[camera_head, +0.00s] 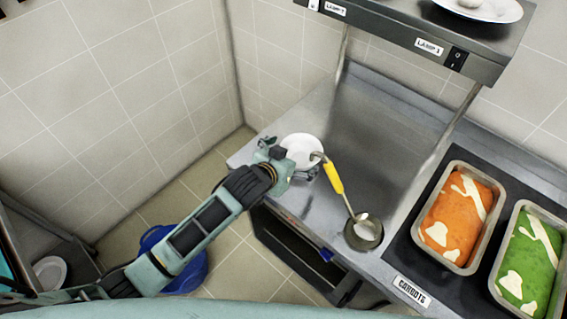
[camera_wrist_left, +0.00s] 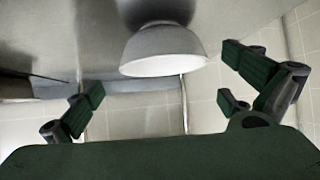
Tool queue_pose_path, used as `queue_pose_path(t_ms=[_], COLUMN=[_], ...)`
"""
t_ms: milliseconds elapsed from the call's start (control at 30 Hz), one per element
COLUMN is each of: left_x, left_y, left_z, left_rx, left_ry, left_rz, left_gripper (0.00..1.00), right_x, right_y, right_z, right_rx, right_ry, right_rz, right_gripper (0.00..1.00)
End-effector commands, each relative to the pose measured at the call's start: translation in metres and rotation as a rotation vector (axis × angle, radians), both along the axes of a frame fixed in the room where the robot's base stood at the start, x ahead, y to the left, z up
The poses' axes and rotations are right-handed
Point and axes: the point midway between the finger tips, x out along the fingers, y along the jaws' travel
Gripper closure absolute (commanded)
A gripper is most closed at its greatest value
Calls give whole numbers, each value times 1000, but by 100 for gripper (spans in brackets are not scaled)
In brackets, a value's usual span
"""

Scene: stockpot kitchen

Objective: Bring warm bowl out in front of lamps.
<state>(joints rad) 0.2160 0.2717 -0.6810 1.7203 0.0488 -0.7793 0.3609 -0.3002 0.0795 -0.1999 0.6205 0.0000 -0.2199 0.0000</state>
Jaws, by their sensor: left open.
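A white bowl (camera_head: 303,150) sits on the steel counter at its left end, below and in front of the lamp unit (camera_head: 440,47) with its "LAMP" labels. My left gripper (camera_head: 297,174) is at the near side of the bowl and partly overlaps it in the head view. In the left wrist view the bowl (camera_wrist_left: 165,50) shows upside down in the picture, between and beyond the spread fingers of my left gripper (camera_wrist_left: 165,88). The fingers are open with nothing between their pads; whether any finger touches the bowl cannot be told. My right gripper is not in view.
A yellow-handled ladle (camera_head: 333,178) stands in a round steel holder (camera_head: 364,233) right of the gripper. Pans of orange food (camera_head: 459,215) and green food (camera_head: 531,262) are further right. A blue bucket (camera_head: 190,273) is on the floor below my left arm. The counter behind the ladle is clear.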

Motion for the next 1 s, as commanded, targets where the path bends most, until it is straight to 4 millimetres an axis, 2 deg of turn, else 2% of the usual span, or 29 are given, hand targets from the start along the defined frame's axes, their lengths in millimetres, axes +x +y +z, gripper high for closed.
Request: queue_pose_path(t_ms=[200,400,1000], left_x=[-29,-45,-49], left_y=[14,22,23], left_z=[21,33,37], left_rx=[0,0,0], left_ry=[-1,1,0], left_rz=[-1,0,0], left_gripper=[0,0,0], right_x=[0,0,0], right_y=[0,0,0], right_z=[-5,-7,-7], right_rx=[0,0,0], right_ry=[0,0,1], right_rz=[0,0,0], right_gripper=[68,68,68])
